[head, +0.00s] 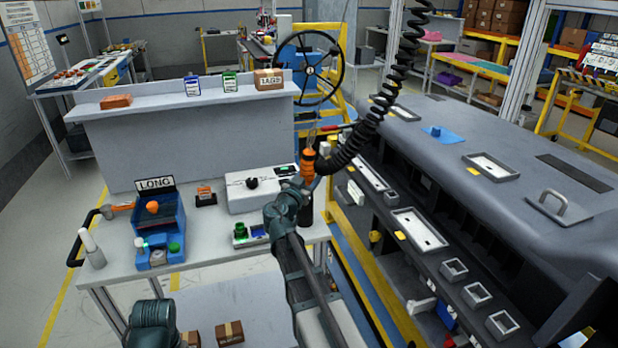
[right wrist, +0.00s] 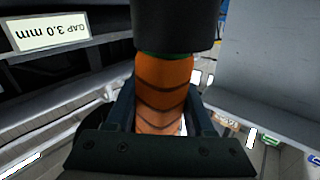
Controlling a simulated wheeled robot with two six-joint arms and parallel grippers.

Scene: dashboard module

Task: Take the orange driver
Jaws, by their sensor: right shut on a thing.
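The orange driver (head: 308,166) is upright at the right end of the bench, at the lower end of a black coiled cable (head: 372,125). My right gripper (head: 303,184) is at the driver, partly hidden by my own arm. In the right wrist view the orange ribbed grip of the driver (right wrist: 163,92) sits between the two fingers of my right gripper (right wrist: 163,112), which are shut on it. A wide black part of the driver shows above the grip. Of my left arm only a link shows at the bottom left; its gripper is out of view.
A white box with a black knob (head: 262,189) stands on the bench (head: 215,248) close to my right arm. A blue bin (head: 160,222) marked LONG is further left. The grey dashboard module (head: 480,150) with several openings lies to the right, behind a yellow rail (head: 375,285).

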